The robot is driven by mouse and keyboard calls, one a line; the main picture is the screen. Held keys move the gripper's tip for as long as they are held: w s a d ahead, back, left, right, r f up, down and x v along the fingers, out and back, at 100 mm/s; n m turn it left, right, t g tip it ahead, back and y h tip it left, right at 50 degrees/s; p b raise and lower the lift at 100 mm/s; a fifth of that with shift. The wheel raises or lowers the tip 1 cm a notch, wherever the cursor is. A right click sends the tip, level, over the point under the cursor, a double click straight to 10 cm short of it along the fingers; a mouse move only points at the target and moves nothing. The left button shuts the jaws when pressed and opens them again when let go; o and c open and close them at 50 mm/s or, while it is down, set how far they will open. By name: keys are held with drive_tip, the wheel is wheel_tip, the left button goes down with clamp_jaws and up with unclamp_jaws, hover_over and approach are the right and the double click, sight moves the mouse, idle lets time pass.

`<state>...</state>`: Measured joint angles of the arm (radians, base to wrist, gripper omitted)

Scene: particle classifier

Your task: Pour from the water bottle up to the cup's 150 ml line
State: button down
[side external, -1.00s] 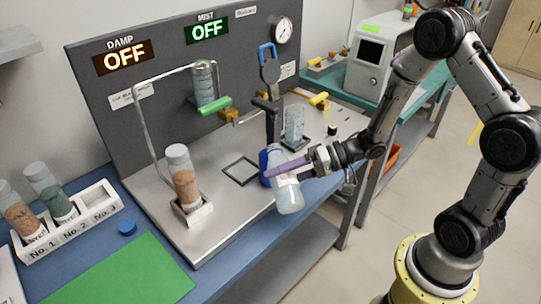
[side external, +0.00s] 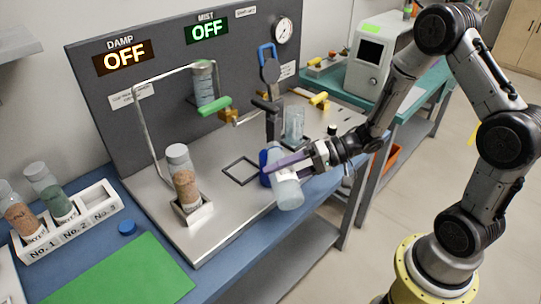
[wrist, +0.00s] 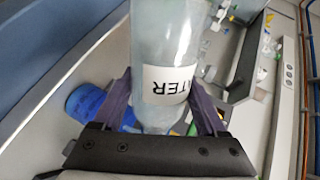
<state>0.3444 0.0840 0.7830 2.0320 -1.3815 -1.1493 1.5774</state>
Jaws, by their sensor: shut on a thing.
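The water bottle (side external: 287,190) is a pale, translucent bottle held in my gripper (side external: 280,165) near the front edge of the steel bench. It hangs at a slant. In the wrist view the bottle (wrist: 165,45) stands between the two purple fingers of my gripper (wrist: 165,105), which are shut on it, and its white label reads WATER upside down. A clear cup with markings (side external: 294,122) stands upright on the bench behind my gripper, apart from the bottle. Its 150 ml line and its water level are too small to read.
A blue object (side external: 264,168) is just behind the bottle. A black stand with a blue clip (side external: 268,62) rises beside the cup. A square frame (side external: 240,171) lies on the bench. A jar of brown grains (side external: 183,180) stands left. The DAMP and MIST signs read OFF.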

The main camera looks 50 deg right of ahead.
drive_tip(key=shift+w+d+r+m, duration=0.1)
drive_tip(key=shift+r+m, duration=0.3)
drive_tip(key=shift+r, duration=0.05)
idle(1.4)
drive_tip(key=shift+f, duration=0.1)
drive_tip(key=shift+s+a+f+n+t, duration=0.15)
drive_tip(key=shift+s+f+n, duration=0.05)
drive_tip(key=shift+f+n, duration=0.25)
drive_tip(key=shift+s+a+f+n+t, duration=0.1)
drive_tip(key=shift+s+f+n+t, duration=0.05)
drive_tip(key=shift+f+n, duration=0.3)
drive_tip(key=shift+w+d+f, duration=0.1)
drive_tip(key=shift+w, duration=0.05)
drive_tip(key=shift+f+n, duration=0.15)
drive_tip(key=shift+n, duration=0.15)
